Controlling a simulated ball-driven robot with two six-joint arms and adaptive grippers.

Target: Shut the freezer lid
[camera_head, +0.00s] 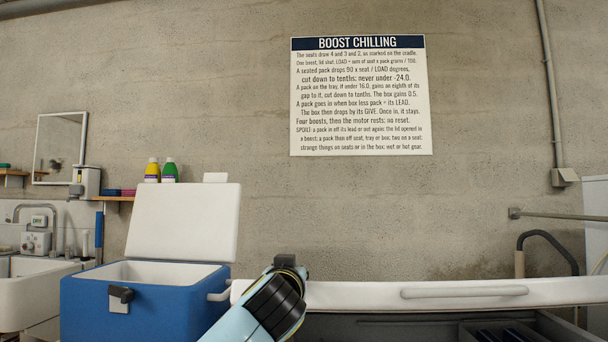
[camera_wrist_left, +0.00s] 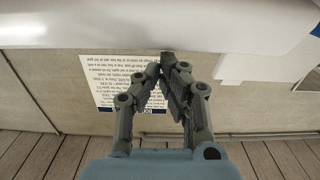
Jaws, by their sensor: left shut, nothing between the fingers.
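The freezer lid (camera_head: 540,292) is a long white slab at the lower right of the head view, seen nearly edge-on, with a pale bar handle (camera_head: 465,291) along its front. The dark grey freezer interior (camera_head: 420,329) shows below it, so the lid stands raised. In the wrist view, which is upside down, a white surface (camera_wrist_left: 200,28), apparently the lid, fills the top. My left gripper (camera_wrist_left: 167,60) is shut and empty, its fingertips at that surface's edge. I cannot tell whether they touch. In the head view my left arm hides its fingers. My right gripper is not in view.
A blue cool box (camera_head: 140,308) with its white lid (camera_head: 185,222) open stands left of my arm. A sink (camera_head: 35,295) is at far left. A sign (camera_head: 360,100) hangs on the wall. A dark hose (camera_head: 550,240) curves behind the freezer at right.

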